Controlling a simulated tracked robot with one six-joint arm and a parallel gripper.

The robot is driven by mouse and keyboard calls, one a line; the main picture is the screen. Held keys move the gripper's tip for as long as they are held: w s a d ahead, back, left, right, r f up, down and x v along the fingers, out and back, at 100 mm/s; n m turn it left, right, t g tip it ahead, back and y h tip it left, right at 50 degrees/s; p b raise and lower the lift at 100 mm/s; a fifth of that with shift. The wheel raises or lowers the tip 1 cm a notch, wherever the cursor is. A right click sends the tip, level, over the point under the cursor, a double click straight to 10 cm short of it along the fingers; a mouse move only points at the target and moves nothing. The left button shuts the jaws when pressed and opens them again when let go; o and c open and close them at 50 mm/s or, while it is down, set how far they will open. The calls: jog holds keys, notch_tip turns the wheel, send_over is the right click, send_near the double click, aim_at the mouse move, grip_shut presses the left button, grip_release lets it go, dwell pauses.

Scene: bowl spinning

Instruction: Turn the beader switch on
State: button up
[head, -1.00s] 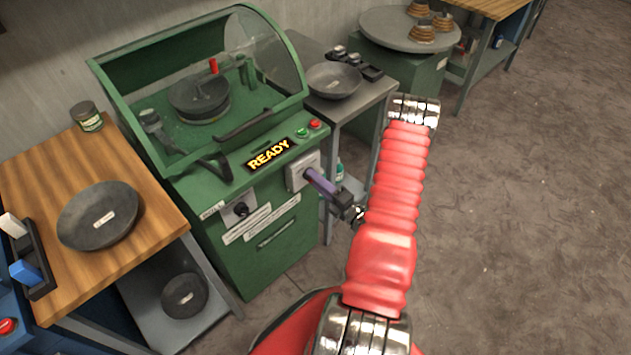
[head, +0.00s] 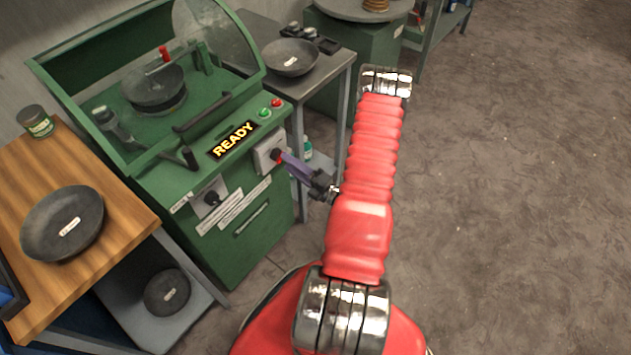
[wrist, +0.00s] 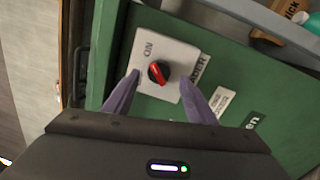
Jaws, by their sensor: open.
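The switch is a black rotary knob (wrist: 158,72) with a red pointer bar, on a pale plate (wrist: 168,45) marked ON. It sits at the right end of the green machine's front, and its pale box (head: 265,158) shows in the head view. I take it as the beader switch; its label is partly covered by a finger. My gripper (wrist: 160,70) is open, its purple fingers on either side of the knob. I cannot tell whether they touch it. In the head view, my gripper (head: 292,166) is seen side-on at the box.
The green machine (head: 250,222) has a READY display (head: 233,140), green and red buttons (head: 270,107) and another black knob (head: 211,198). A wooden table (head: 125,215) with a dark bowl (head: 62,223) stands left. A grey side table (head: 335,70) stands behind. Floor at right is clear.

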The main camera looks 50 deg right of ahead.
jog(key=s, duration=1)
jog(key=shift+s+d+f, duration=0.15)
jog(key=shift+s+f, duration=0.25)
jog(key=shift+f, duration=0.05)
dwell(0.3)
